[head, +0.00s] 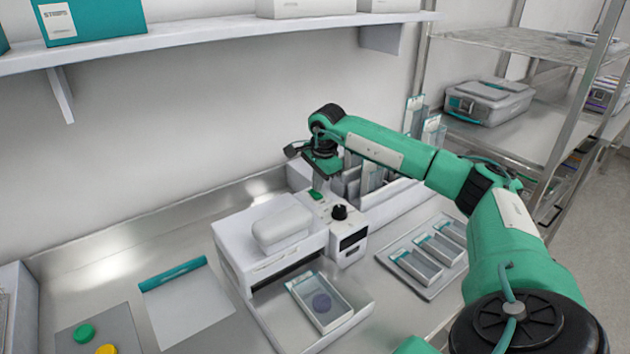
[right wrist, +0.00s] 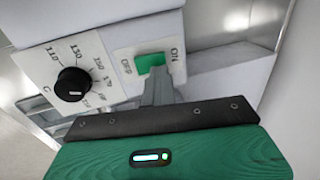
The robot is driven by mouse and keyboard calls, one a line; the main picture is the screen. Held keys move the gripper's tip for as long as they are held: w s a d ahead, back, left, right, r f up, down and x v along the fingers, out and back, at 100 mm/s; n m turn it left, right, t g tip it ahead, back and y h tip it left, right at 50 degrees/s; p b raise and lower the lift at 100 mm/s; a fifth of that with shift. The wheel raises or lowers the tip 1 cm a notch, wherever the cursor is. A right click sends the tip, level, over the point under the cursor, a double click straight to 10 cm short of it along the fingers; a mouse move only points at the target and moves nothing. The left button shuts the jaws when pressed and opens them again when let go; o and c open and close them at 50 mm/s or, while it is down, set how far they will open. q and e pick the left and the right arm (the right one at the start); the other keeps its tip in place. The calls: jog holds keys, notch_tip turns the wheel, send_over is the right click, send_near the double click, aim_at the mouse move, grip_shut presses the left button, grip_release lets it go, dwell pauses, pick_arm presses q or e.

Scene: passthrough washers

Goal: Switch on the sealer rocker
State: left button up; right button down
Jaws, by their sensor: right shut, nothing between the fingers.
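The sealer (head: 270,240) is a white machine on the steel bench. Its green rocker (head: 316,195) sits on top of the control housing; it also shows in the right wrist view (right wrist: 148,62), on a plate marked OFF on the left and ON on the right. My right gripper (head: 317,184) is shut and empty, its fingertips pointing down at the rocker. In the right wrist view the fingertips (right wrist: 157,76) overlap the rocker's lower right edge. I cannot tell whether they touch it, or which way the rocker is tipped. My left gripper is not in view.
A black dial (right wrist: 73,84) with temperature marks is beside the rocker. A tray with a pouch (head: 325,300) stands before the sealer, and a tray of clear pouches (head: 428,255) to its right. A rack of upright pouches (head: 372,182) stands close behind the gripper.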

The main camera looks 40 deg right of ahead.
aim_at(320, 194)
jog(key=shift+s+f, duration=0.1)
jog(key=shift+s, duration=0.25)
jog(key=shift+w+r, duration=0.1)
jog(key=shift+r, duration=0.15)
jog(key=r+p, duration=0.3)
jog(key=shift+s+r, duration=0.35)
jog(key=shift+r, duration=0.05)
notch_tip(320, 194, up, 10)
jog(key=s+b, duration=0.2)
jog(key=shift+a+f+b, duration=0.2)
jog(key=shift+f+b, duration=0.05)
jog(key=shift+b, duration=0.05)
